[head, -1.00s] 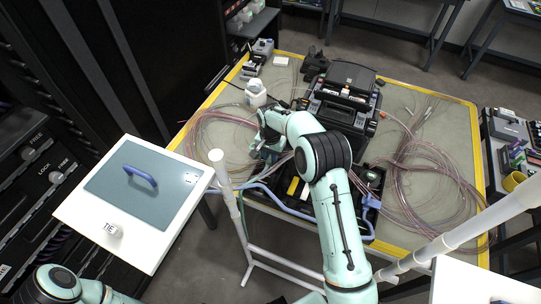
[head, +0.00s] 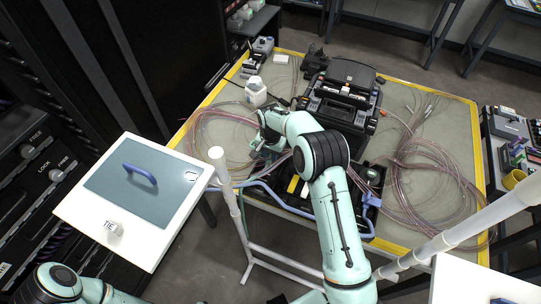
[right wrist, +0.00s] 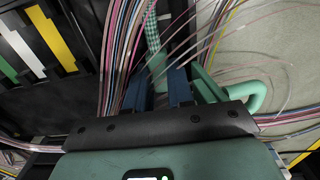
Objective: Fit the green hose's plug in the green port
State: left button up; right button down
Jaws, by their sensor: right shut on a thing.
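My right gripper (head: 262,150) is low over the left part of the yellow-edged table, beside the bundle of thin pink fibres. In the right wrist view its two blue fingers (right wrist: 160,90) are close together. A braided green-and-white hose (right wrist: 152,30) runs down between them, and the gripper is shut on it. The hose's plug is hidden by the fingers and the gripper body. A smooth mint-green curved piece (right wrist: 256,97) shows to the right of the fingers; I cannot tell what it is. I cannot make out the green port. My left gripper is out of view.
A black splicing machine (head: 345,98) stands on the table (head: 425,235), with a dark open case (head: 296,190) in front. Coiled fibres (head: 425,175) lie on the right. A white bottle (head: 255,91) stands behind my gripper. A blue-topped white panel (head: 150,190) is at the left.

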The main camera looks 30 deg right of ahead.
aim_at(270, 158)
jog(key=c, duration=0.9)
grip_release()
jog(key=shift+f, duration=0.1)
notch_tip(270, 158, up, 14)
jog(key=shift+f+p, duration=0.2)
jog(key=shift+p, duration=0.25)
